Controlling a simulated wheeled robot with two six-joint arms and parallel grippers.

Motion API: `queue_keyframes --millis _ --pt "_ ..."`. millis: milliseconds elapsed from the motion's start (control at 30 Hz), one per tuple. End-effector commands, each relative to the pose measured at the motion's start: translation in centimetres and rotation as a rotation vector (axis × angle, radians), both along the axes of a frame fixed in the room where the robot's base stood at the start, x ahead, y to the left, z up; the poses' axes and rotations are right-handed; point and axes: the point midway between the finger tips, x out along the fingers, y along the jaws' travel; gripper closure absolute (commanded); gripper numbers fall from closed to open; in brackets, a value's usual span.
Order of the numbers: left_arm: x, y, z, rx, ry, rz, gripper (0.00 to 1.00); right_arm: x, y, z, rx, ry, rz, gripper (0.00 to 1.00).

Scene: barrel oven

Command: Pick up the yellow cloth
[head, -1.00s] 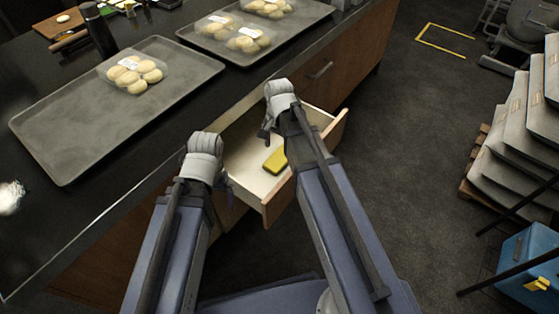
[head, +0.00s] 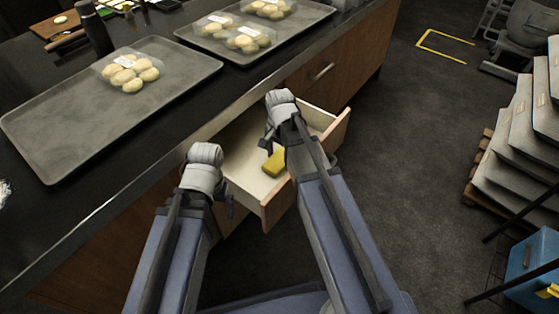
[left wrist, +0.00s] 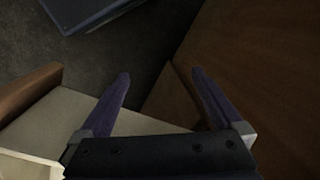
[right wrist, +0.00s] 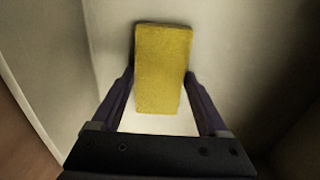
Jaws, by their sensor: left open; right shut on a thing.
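The yellow cloth (head: 275,163) is a small folded block inside the open drawer. It also shows in the right wrist view (right wrist: 162,68), with its near end between the fingers. My right gripper (right wrist: 160,100) is shut on the cloth; its fingers are partly hidden by my wrist in the head view (head: 268,145). The drawer (head: 248,180) has a pale inside and a wooden front. My left gripper (left wrist: 160,90) is open and empty, by the drawer's left side; in the head view its fingers (head: 228,203) are mostly hidden.
Above the drawer is a black counter (head: 60,198) with grey trays (head: 60,130) holding packs of dough balls (head: 130,72). A stack of grey sacks (head: 515,150) and a blue bin (head: 530,265) stand at the right. The dark floor between is clear.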

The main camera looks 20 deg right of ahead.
Motion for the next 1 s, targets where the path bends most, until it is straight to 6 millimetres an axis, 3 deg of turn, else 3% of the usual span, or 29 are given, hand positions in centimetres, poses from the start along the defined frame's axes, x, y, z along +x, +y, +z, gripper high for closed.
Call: queue_keyframes --millis 67,467,767,1000 --pt "0.0 0.0 0.0 0.0 0.0 0.0 0.0 0.0 0.0 0.0 0.0 0.0 0.0 0.42" --pt "0.0 0.0 0.0 0.0 0.0 0.0 0.0 0.0 0.0 0.0 0.0 0.0 0.0 0.86" --pt "0.0 0.0 0.6 0.0 0.0 0.0 0.0 0.0 0.0 0.5 0.0 0.0 0.0 0.86" --pt "0.0 0.0 2.9 0.0 0.0 0.0 0.0 0.0 0.0 2.9 0.0 0.0 0.0 0.86"
